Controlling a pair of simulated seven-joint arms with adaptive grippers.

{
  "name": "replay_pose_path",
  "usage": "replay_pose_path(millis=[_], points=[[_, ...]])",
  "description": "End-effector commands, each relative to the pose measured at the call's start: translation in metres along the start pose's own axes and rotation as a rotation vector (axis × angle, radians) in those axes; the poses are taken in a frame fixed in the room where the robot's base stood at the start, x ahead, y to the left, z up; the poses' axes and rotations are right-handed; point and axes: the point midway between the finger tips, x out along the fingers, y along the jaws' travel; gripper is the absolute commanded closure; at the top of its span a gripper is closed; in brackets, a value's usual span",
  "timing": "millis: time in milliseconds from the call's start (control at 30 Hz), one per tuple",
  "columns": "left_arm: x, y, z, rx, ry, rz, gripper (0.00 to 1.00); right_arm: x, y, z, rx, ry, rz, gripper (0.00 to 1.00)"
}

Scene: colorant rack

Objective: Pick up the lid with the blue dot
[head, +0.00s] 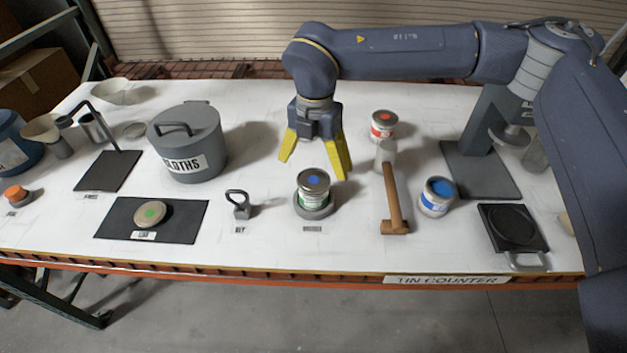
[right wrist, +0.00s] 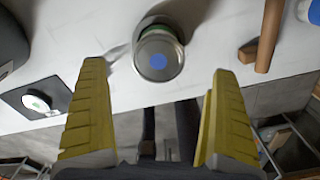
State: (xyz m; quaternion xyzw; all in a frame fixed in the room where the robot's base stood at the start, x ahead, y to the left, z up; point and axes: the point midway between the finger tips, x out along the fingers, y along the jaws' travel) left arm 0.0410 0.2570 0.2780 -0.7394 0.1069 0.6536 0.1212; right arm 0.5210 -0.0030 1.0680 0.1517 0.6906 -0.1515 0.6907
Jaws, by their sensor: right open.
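The grey metal lid with the blue dot (head: 314,180) sits on top of a green-labelled tin (head: 312,199) near the middle of the counter. The tin stands in a round grey holder (head: 314,213). The lid also shows in the right wrist view (right wrist: 158,57), beyond the fingertips and between their lines. My right gripper (head: 316,166) is open and empty, with yellow fingers pointing down above and just behind the tin. It appears apart from the lid. My left gripper is not in view.
A small grey weight (head: 240,204) and a big grey cloths bin (head: 188,142) are to the left. A green-dotted lid (head: 152,213) lies on a black mat.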

Motion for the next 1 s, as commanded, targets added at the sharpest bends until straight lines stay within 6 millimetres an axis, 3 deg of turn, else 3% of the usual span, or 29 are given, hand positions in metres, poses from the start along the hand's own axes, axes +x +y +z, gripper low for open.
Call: replay_pose_path(millis=[167,567,833,1000], points=[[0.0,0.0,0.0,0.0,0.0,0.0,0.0,0.007,0.0,-0.001,-0.001,0.001,-0.001,0.03],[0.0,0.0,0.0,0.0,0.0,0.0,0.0,0.05,0.002,-0.002,0.0,0.001,-0.001,0.03],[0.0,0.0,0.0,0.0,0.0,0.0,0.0,0.053,0.003,-0.002,0.0,0.0,0.0,0.03],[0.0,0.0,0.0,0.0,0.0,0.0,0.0,0.052,0.003,-0.001,0.0,0.0,0.0,0.23]])
